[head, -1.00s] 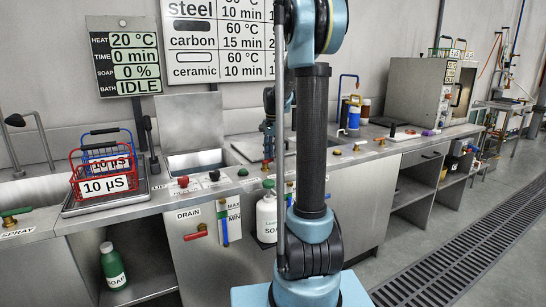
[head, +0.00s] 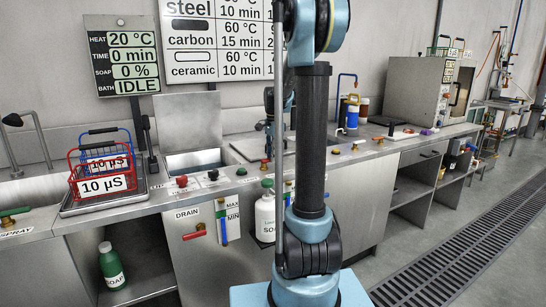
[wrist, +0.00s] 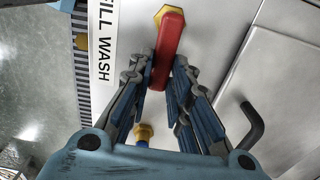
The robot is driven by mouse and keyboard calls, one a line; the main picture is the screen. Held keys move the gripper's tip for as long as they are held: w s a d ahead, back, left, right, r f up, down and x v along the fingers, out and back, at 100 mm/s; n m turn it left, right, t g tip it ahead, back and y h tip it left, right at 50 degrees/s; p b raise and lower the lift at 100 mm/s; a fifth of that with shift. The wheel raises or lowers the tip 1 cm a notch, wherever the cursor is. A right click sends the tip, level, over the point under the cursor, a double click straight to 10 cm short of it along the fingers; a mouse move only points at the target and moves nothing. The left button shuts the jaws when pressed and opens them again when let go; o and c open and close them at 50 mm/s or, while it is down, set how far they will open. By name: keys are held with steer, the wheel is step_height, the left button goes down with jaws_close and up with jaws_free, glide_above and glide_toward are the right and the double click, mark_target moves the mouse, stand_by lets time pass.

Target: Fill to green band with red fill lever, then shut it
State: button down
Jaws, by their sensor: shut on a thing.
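The red fill lever (wrist: 168,50) shows in the wrist view, with a yellow hex fitting at its top end and a FILL WASH label (wrist: 103,45) beside it. My gripper (wrist: 162,76) is shut on the lever, with a finger on each side of its lower part. In the head view my own arm hides much of the counter around the grip. The wash tank's level gauge (head: 222,222), marked MAX and MIN, is on the cabinet front. Its green band and liquid level are too small to read surely.
A red drain lever (head: 194,232) is left of the gauge. A white bottle (head: 265,218) hangs to its right. Red and blue baskets (head: 103,184) stand on a tray at left. The display (head: 126,57) reads 20 °C, 0 min, 0 % and IDLE. A bent dark handle (wrist: 252,125) is near my gripper.

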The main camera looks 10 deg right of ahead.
steer(key=c, duration=1.5)
jaws_free()
step_height(320, 180, up, 12)
steer(key=shift+w+f, duration=0.1)
steer(key=s+f+n, duration=0.5)
steer(key=s+f, duration=0.2)
steer(key=s, duration=0.5)
steer(key=s+a+f+n+t, duration=0.1)
steer(key=s+f+n, duration=0.4)
steer(key=s, duration=0.7)
steer(key=s+a+f+n+t, duration=0.1)
steer(key=s+f+n, duration=0.3)
steer(key=s+f, duration=0.5)
steer(key=shift+s+f+n, duration=0.2)
steer(key=shift+s, duration=0.5)
steer(key=shift+s+f+n, duration=0.15)
steer(key=shift+s+n, duration=0.05)
steer(key=shift+s, duration=0.5)
